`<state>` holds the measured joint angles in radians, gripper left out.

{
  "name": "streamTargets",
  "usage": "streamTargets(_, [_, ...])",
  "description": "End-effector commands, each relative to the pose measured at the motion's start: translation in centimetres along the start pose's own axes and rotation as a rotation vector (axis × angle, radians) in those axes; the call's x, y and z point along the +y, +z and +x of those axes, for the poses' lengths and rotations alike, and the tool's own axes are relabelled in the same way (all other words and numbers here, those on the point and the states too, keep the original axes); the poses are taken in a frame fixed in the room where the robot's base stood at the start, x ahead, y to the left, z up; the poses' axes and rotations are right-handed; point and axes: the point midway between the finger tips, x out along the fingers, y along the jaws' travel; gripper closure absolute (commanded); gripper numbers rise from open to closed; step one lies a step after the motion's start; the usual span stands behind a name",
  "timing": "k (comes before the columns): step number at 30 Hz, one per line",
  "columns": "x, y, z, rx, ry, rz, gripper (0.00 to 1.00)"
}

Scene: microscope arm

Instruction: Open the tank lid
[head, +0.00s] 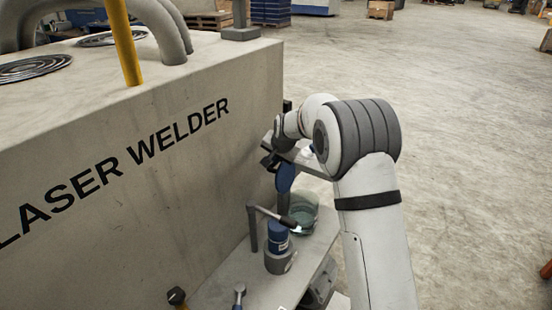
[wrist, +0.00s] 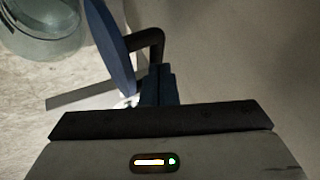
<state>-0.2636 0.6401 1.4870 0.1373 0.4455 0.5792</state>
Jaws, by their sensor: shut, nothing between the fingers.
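The glass tank (head: 304,216) with pale greenish contents stands on the bench against the welder. It also shows at the top left of the wrist view (wrist: 40,45). Its blue round lid (head: 286,178) stands steeply upright at the tank's back edge, and the tank's top looks uncovered. In the wrist view the lid (wrist: 110,50) is nearly edge-on, with a dark bent handle (wrist: 152,42) on its right face. My gripper (wrist: 158,72) is shut and empty, its fingertips just below the handle. I cannot tell whether they touch it. In the head view my gripper (head: 270,160) is small and partly hidden.
The large laser welder (head: 150,180) walls off the left. On the bench (head: 235,290) in front of the tank are a blue-topped container (head: 278,240) in a grey holder, a dark bent stand (head: 254,228) and small knobbed tools (head: 239,296). Open floor (head: 460,150) lies to the right.

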Motion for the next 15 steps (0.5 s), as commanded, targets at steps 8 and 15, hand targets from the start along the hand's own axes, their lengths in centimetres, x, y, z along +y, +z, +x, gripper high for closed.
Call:
streamTargets(8, [-1.0,-0.5,-2.0,0.002,0.0,0.001,1.0])
streamTargets(15, [-3.2,-1.1,-6.0,0.002,0.0,0.001,1.0])
